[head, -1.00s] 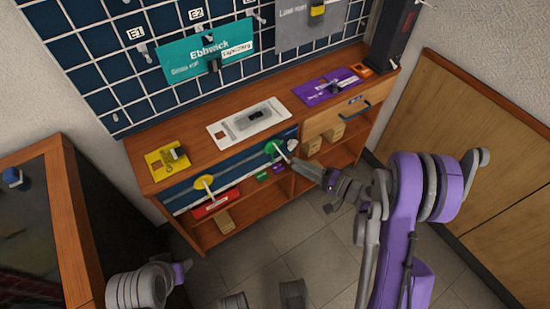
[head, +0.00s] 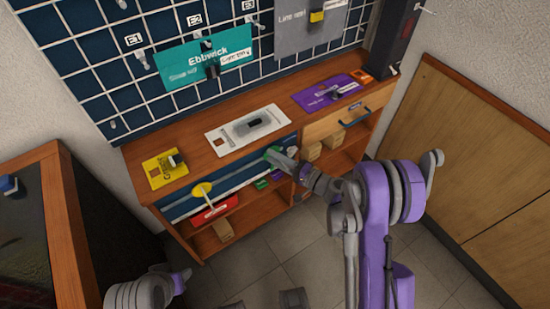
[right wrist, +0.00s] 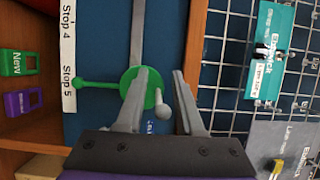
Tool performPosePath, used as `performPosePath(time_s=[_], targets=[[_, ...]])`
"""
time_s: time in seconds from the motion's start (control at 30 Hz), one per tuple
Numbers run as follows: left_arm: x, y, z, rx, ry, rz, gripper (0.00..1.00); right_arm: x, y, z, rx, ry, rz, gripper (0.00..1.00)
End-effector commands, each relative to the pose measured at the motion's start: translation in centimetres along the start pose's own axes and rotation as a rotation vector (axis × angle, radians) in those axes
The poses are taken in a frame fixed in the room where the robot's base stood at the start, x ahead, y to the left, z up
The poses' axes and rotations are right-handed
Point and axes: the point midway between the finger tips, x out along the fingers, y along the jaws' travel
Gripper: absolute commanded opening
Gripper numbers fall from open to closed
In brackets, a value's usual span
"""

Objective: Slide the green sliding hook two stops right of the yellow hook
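The green sliding hook (head: 271,154) sits on the rail along the bench front, partly hidden by my right gripper (head: 284,160) in the head view. In the right wrist view the green hook (right wrist: 130,83) is a disc with a rod reaching to the Stop 5 label (right wrist: 69,90). A pale grey knob (right wrist: 161,110) stands out from it between the fingers of my right gripper (right wrist: 162,82). The fingers are apart; contact with the knob is unclear. The yellow hook (head: 202,190) is farther left on the same rail. My left gripper's fingers do not show.
The benchtop (head: 205,155) carries yellow, white and purple plates. Green (right wrist: 18,62) and purple (right wrist: 24,102) tags stand beside the stop strip. A gridded pegboard (head: 150,80) rises behind the bench.

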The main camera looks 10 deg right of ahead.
Motion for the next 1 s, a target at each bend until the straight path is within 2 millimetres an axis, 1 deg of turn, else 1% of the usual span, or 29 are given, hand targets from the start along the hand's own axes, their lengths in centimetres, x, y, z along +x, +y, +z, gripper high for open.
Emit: performPosePath(time_s=[0.23,0.27,0.3,0.43,0.47,1.0], targets=[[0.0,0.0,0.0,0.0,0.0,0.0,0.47,0.1,0.0,0.01,0.0,0.0,0.0,0.36],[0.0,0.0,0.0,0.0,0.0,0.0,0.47,0.1,0.0,0.01,0.0,0.0,0.0,0.33],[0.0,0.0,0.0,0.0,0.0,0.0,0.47,0.09,0.0,0.01,0.0,0.0,0.0,0.25],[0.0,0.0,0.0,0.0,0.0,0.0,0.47,0.08,0.0,0.01,0.0,0.0,0.0,0.02],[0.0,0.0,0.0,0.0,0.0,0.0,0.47,0.08,0.01,0.01,0.0,0.0,0.0,0.0],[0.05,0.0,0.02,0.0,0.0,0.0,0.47,0.03,0.24,0.03,-0.004,0.0,0.005,0.0]])
